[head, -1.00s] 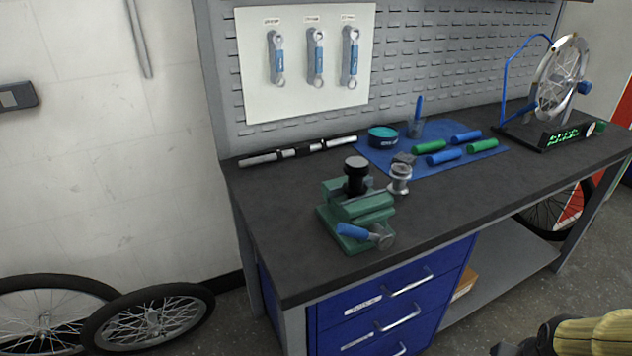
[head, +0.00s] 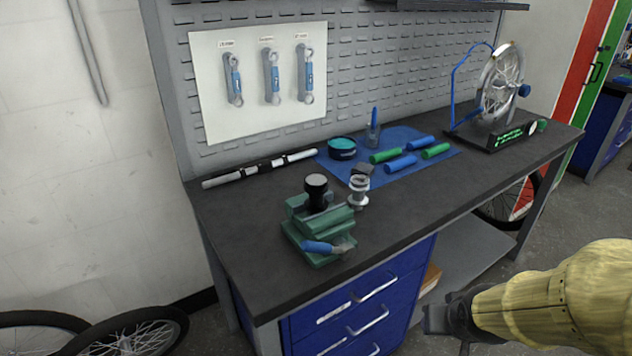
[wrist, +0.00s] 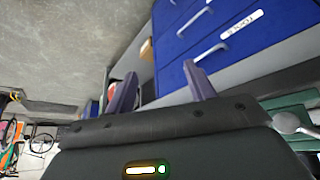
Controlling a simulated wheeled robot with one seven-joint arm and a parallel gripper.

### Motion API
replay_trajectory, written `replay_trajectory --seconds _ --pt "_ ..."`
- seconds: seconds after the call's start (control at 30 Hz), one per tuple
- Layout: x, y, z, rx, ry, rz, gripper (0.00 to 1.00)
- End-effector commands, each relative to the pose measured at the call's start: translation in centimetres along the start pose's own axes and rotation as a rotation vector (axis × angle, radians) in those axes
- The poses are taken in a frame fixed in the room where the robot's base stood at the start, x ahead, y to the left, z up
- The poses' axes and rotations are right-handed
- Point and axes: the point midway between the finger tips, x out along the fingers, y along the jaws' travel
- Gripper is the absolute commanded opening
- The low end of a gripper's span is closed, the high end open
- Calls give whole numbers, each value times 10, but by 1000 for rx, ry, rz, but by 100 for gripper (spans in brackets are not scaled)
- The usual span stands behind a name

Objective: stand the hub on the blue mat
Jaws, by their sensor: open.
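A silver spool-shaped hub (head: 358,191) stands upright on the dark bench top, just right of the green vise (head: 322,225) and in front of the blue mat. A black cylindrical part (head: 316,187) sits upright at the top of the vise. The blue mat (head: 408,134) lies at the back of the bench against the pegboard. My gripper (head: 438,318) is low in front of the blue drawers, apart from the hub. In the wrist view its two fingers (wrist: 160,88) are spread with nothing between them.
Blue and green grips (head: 401,164), a teal-topped tin (head: 342,148), a cup (head: 373,134) and a small dark block (head: 364,169) occupy the mat. A wheel stand (head: 495,110) is at right. The bench's front right is clear.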

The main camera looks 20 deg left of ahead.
Motion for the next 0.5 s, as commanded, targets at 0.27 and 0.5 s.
replay_trajectory --seconds 0.27,0.5 --pt "-98 -107 -125 -267 459 -254 54" --pt "-150 -171 -154 -361 654 -458 54"
